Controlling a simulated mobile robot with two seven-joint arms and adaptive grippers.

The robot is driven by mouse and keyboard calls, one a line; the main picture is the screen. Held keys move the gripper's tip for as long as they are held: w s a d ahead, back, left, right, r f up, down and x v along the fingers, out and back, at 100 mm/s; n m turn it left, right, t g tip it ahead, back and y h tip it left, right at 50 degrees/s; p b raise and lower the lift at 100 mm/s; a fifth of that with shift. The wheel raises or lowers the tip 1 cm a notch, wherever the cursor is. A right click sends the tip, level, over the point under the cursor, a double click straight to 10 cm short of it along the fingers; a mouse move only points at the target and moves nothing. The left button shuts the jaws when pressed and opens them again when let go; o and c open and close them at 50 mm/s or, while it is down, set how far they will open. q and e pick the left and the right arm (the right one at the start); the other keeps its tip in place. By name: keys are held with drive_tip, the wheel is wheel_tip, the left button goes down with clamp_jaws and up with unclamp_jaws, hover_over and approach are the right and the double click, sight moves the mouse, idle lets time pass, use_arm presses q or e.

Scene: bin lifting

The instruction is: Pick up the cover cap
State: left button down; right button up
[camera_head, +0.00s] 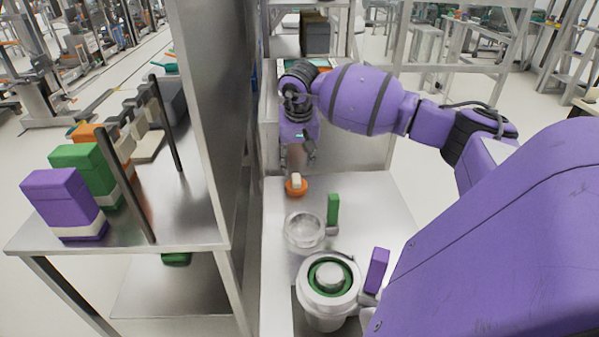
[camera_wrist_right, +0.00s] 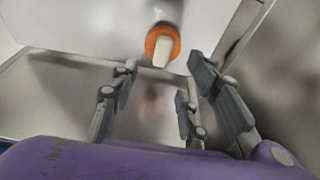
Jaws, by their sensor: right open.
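The cover cap, taken here as the round orange cap with a white grip on top (camera_head: 296,189), sits on the light tabletop (camera_head: 377,202) by the grey panel. It also shows at the top middle of the right wrist view (camera_wrist_right: 160,43). My right gripper (camera_head: 297,160) points down just above and behind the cap in the head view. In the wrist view its fingers (camera_wrist_right: 163,85) are spread apart with nothing between them, and the cap lies beyond the fingertips. My left gripper is not in view.
A clear jar (camera_head: 304,230) with a green handle (camera_head: 333,209) stands in front of the cap. Nearer is a white container (camera_head: 325,300) with a green ring and a purple handle (camera_head: 376,269). A tall grey panel (camera_head: 215,110) borders the left side; bare tabletop lies right.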

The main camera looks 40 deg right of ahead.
sight(296, 177)
drive_tip(key=shift+f, duration=0.4)
drive_tip(key=x, duration=0.3)
drive_tip(key=p+x, duration=0.1)
drive_tip(key=x, duration=0.2)
drive_tip(key=shift+w+a, duration=0.15)
drive_tip(key=shift+w, duration=0.1)
drive_tip(key=shift+f, duration=0.3)
clamp_jaws()
drive_tip(key=shift+r, duration=0.15)
